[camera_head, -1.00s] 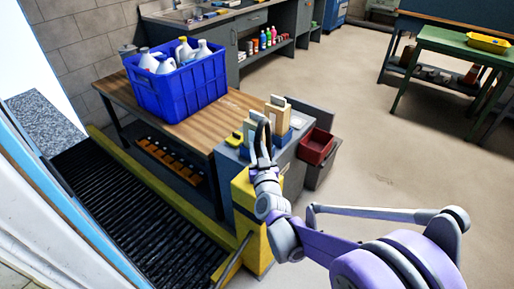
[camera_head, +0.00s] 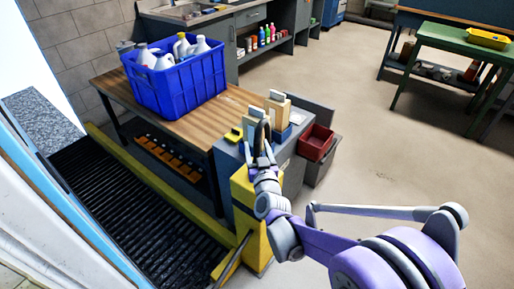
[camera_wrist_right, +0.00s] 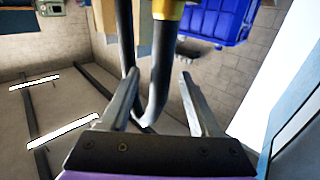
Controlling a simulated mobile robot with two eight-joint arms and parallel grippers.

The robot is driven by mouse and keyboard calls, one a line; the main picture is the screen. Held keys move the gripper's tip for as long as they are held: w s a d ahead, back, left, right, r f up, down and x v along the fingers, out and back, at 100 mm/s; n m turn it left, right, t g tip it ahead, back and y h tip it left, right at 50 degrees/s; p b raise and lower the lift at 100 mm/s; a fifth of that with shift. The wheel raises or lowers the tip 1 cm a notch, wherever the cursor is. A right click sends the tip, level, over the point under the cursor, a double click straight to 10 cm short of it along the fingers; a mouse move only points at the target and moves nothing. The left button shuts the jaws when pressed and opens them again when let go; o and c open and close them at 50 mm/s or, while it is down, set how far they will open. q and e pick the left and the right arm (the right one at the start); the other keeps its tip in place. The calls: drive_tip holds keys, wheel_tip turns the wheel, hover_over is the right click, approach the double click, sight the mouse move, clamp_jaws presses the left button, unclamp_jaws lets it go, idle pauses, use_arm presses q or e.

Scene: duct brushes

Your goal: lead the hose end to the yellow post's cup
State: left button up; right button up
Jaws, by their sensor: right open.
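A dark hose (camera_wrist_right: 160,75) hangs in a U-shaped bend in the right wrist view, with a yellow collar (camera_wrist_right: 168,10) at the top of one leg. My right gripper (camera_wrist_right: 157,88) is open, and the bend lies between its spread fingers. In the head view my right gripper (camera_head: 262,150) is above the yellow post (camera_head: 243,190), in front of the grey cabinet top. The hose is thin and dark there, hard to tell from the fingers. I cannot make out the post's cup. My left gripper is in neither view.
A blue crate (camera_head: 180,85) of bottles stands on the wooden table (camera_head: 235,102) at the left. Tan boxes (camera_head: 279,112) stand close behind the gripper.

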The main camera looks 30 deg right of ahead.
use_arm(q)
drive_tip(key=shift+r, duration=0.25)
use_arm(e)
drive_tip(key=v, duration=1)
drive_tip(key=shift+s+a, duration=0.15)
drive_tip(key=shift+s, duration=0.25)
drive_tip(key=s+a+f+n+g+y, duration=0.2)
drive_tip(key=a+f+y, duration=0.15)
drive_tip(key=a, duration=0.25)
drive_tip(key=s+a+f+n+g+y, duration=0.2)
drive_tip(key=s+a+y, duration=0.1)
drive_tip(key=a+y, duration=0.15)
drive_tip(key=s+a+f+g+h, duration=0.1)
drive_tip(key=s+f+g, duration=0.25)
drive_tip(key=s, duration=0.35)
drive_tip(key=s+f+g, duration=0.2)
drive_tip(key=s+g, duration=0.2)
drive_tip(key=s, duration=0.3)
use_arm(q)
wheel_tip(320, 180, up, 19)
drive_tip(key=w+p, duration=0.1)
drive_tip(key=p, duration=1.6)
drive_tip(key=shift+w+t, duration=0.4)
use_arm(e)
wheel_tip(320, 180, up, 18)
drive_tip(key=shift+w+d+r+h, duration=0.25)
drive_tip(key=shift+h, duration=0.05)
